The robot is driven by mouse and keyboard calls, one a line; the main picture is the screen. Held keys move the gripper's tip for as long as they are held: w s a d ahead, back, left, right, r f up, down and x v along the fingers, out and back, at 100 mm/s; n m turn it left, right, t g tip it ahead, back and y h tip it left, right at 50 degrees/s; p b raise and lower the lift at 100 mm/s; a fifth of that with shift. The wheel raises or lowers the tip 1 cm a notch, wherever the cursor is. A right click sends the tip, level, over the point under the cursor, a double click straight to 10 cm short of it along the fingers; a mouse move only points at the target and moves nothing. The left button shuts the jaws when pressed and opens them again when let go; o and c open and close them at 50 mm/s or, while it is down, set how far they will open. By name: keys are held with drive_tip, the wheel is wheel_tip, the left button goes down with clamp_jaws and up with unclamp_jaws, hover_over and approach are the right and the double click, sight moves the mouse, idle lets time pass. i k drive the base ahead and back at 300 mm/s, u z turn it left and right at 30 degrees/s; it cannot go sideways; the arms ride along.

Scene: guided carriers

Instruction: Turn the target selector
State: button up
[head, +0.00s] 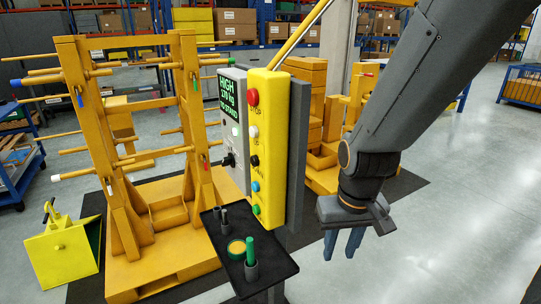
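A black knob (228,160), which looks like the selector, sits low on the face of a grey control box (233,132). The green text on the box's dark screen (227,92) begins with "HIGH"; the smaller lines are hard to read. I cannot make out the knob's marks or setting. My gripper (342,246) hangs to the right of the box and the yellow button panel, well apart from the knob. Its two blue-grey fingers point down with a gap between them, and nothing shows in it.
A yellow panel (268,200) with several coloured buttons stands beside the box, on a dark post. A yellow pegged rack (125,245) stands left. Floor at right is clear.

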sight(229, 160)
drive_tip(key=z, duration=1.8)
drive_tip(key=k, duration=1.1)
drive_tip(key=u, duration=1.85)
drive_tip(key=i, duration=1)
